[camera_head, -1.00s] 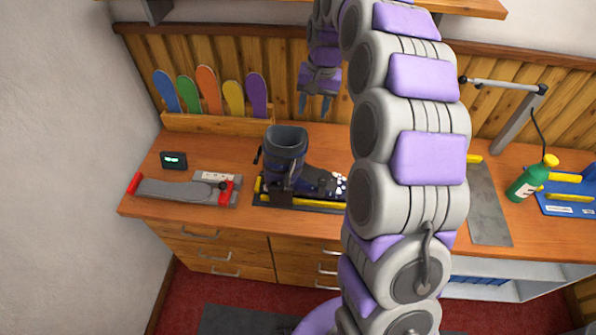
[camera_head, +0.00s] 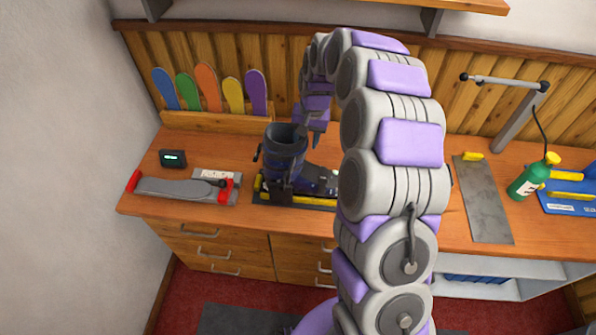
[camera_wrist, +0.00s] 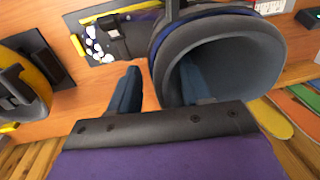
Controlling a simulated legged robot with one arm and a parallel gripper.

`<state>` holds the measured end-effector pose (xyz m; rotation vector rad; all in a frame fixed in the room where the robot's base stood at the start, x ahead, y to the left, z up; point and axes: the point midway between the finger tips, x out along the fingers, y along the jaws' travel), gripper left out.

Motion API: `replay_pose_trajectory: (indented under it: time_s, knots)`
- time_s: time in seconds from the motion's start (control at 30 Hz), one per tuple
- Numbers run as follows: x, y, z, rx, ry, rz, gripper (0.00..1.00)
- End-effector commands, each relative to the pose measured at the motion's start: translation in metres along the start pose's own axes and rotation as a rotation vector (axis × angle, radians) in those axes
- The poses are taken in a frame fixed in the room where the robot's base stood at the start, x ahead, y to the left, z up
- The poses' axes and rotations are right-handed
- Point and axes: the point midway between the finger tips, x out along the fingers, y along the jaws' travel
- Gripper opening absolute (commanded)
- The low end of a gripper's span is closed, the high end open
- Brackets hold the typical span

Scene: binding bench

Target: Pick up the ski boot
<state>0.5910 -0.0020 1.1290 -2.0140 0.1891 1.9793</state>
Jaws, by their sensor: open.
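The dark blue and grey ski boot (camera_head: 284,160) stands upright on the bench, its toe pointing right, on a dark plate with yellow edges (camera_head: 268,200). My gripper (camera_head: 309,134) is open at the boot's cuff, coming from the back right. In the wrist view, the boot's round cuff opening (camera_wrist: 232,62) is close and large. My gripper (camera_wrist: 157,72) there has one blue finger outside the cuff and the other over or inside its opening, with the cuff wall between them. Whether the fingers touch the cuff cannot be told. Part of the boot's toe is hidden behind my arm.
Left of the boot lie a grey device with red ends (camera_head: 180,189) and a small dark display (camera_head: 173,159). Coloured insoles (camera_head: 206,88) stand in a rack behind. A green bottle (camera_head: 530,180) and a grey mat (camera_head: 482,200) are at the right.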

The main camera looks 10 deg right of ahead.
Motion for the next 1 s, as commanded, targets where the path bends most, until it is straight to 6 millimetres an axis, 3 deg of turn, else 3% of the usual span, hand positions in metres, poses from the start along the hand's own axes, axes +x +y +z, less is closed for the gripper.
replay_pose_trajectory:
  time_s: [0.13, 0.37, 0.87, 1.0]
  knots:
    - [0.019, 0.0, 0.0, 0.0, 0.002, -0.001, 0.48]
    - [0.022, 0.0, -0.001, 0.0, 0.004, -0.001, 0.48]
    - [0.022, 0.0, 0.0, 0.0, 0.003, 0.0, 0.02]
    - [0.022, 0.0, 0.0, 0.0, 0.002, 0.0, 0.0]
